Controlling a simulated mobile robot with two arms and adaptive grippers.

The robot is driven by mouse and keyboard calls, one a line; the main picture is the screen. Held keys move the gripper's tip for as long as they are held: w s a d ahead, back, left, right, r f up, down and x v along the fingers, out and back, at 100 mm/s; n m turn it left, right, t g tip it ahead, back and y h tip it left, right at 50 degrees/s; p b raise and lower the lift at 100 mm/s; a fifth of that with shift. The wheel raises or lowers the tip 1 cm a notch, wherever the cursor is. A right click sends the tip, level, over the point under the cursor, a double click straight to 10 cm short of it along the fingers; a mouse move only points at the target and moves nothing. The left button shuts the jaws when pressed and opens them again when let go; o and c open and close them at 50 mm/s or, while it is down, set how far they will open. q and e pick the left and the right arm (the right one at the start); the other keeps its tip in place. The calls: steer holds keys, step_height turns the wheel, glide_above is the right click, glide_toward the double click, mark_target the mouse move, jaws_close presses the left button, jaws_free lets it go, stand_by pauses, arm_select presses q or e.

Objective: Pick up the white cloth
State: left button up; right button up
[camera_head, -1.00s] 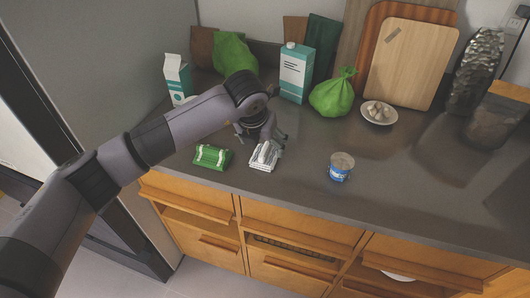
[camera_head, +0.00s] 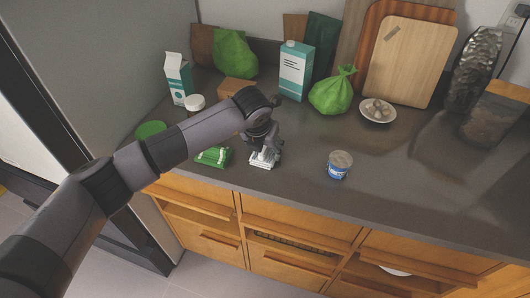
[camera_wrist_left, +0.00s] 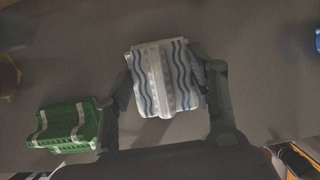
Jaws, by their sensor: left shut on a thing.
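The white cloth (camera_head: 264,160) is a folded piece near the front edge of the grey counter. In the left wrist view the white cloth (camera_wrist_left: 166,78) shows blue wavy stripes and a grey band. My left gripper (camera_head: 263,150) points down over it from above. In the left wrist view the left gripper's fingers (camera_wrist_left: 166,98) stand on both sides of the cloth and are shut on it. I cannot tell whether the cloth is clear of the counter. My right gripper is not in view.
A green cloth (camera_head: 213,156) lies just left of the white one and also shows in the left wrist view (camera_wrist_left: 66,127). A blue tin (camera_head: 339,165) stands to the right. Cartons, green bags and a bowl (camera_head: 377,110) stand behind. The counter right of the tin is clear.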

arm_select(q)
steer(key=c, duration=0.5)
